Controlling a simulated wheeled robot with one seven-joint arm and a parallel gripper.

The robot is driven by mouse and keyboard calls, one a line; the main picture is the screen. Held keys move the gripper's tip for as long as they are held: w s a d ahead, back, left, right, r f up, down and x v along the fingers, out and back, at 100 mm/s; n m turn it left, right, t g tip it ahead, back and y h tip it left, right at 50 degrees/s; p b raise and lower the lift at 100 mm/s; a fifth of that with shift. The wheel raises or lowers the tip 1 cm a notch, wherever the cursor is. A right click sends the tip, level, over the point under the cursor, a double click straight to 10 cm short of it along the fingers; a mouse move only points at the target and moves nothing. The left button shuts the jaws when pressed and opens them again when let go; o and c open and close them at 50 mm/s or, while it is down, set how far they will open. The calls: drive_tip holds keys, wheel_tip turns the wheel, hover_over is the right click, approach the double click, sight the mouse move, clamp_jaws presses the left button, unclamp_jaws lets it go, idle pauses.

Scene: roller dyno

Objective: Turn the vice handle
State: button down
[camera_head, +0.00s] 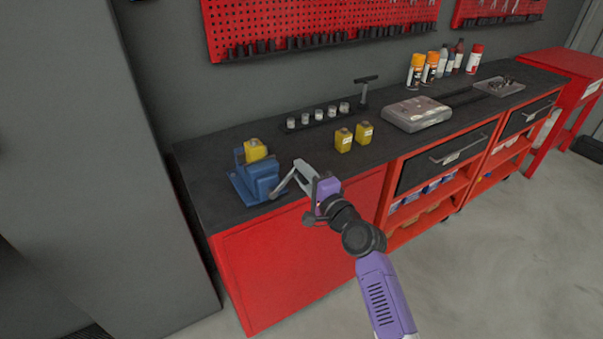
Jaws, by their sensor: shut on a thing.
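A blue vice (257,181) stands near the left front corner of the dark workbench top (222,150). A yellow block (256,150) sits at the top of the vice, at its jaws. My gripper (281,189) reaches in from the right, with its fingers at the front right side of the vice. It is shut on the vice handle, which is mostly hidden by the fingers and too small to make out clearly. My purple and black arm comes up from the lower right.
Two yellow containers (354,137) stand right of my gripper. Behind are a black rack with several pale pieces (319,119) and a T-shaped tool (365,90). A grey case (416,113) and several spray cans and bottles (431,68) are farther right. A grey cabinet (90,150) stands at left.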

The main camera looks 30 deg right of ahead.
drive_tip(key=shift+a+f, duration=0.6)
drive_tip(key=c, duration=1.2)
unclamp_jaws()
drive_tip(key=shift+r, duration=0.1)
drive_tip(key=shift+c, duration=0.2)
drive_tip(key=shift+o, duration=0.2)
drive_tip(key=shift+d+r, duration=0.1)
drive_tip(key=shift+r, duration=0.05)
drive_tip(key=shift+d+r, duration=0.1)
drive_tip(key=shift+d, duration=0.05)
drive_tip(key=shift+s+b, duration=0.3)
drive_tip(key=shift+s, duration=3.65)
